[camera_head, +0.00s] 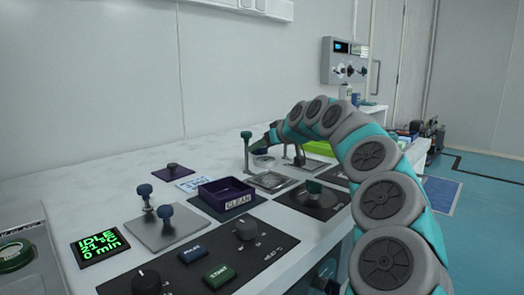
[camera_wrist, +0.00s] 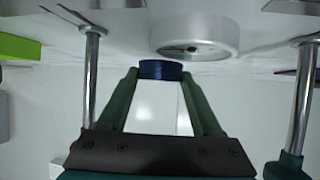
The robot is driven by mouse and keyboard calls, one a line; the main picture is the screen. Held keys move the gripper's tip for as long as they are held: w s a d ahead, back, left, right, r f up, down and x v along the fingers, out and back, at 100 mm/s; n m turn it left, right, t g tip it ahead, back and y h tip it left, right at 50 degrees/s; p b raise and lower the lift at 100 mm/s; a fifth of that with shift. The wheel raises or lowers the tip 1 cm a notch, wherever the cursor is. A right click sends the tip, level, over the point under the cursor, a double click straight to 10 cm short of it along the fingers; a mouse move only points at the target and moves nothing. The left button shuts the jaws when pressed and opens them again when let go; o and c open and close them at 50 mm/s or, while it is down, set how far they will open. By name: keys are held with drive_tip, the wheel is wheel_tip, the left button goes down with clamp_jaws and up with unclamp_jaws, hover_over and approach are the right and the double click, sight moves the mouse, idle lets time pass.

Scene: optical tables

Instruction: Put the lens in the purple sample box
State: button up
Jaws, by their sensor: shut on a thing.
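The open purple box (camera_head: 212,205) stands on the white bench in the head view, with a CLEAN label on its front. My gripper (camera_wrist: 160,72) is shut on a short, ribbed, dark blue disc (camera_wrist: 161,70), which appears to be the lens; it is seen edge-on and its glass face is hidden. In the head view my gripper is small and unclear, behind and to the right of the box, over the bench. A silver round part (camera_wrist: 196,36) is close to the disc in the wrist view; I cannot tell whether they touch.
Metal posts stand left (camera_wrist: 90,80) and right (camera_wrist: 302,95) of my gripper in the wrist view. A green tray (camera_head: 318,147) is beyond my wrist. A metal plate with blue knobs (camera_head: 165,230) and a dark control panel (camera_head: 195,265) are in front of the box.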

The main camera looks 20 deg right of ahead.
drive_tip(key=shift+f, duration=0.6)
drive_tip(key=shift+f, duration=0.1)
drive_tip(key=shift+f, duration=0.15)
drive_tip(key=o, duration=1.4)
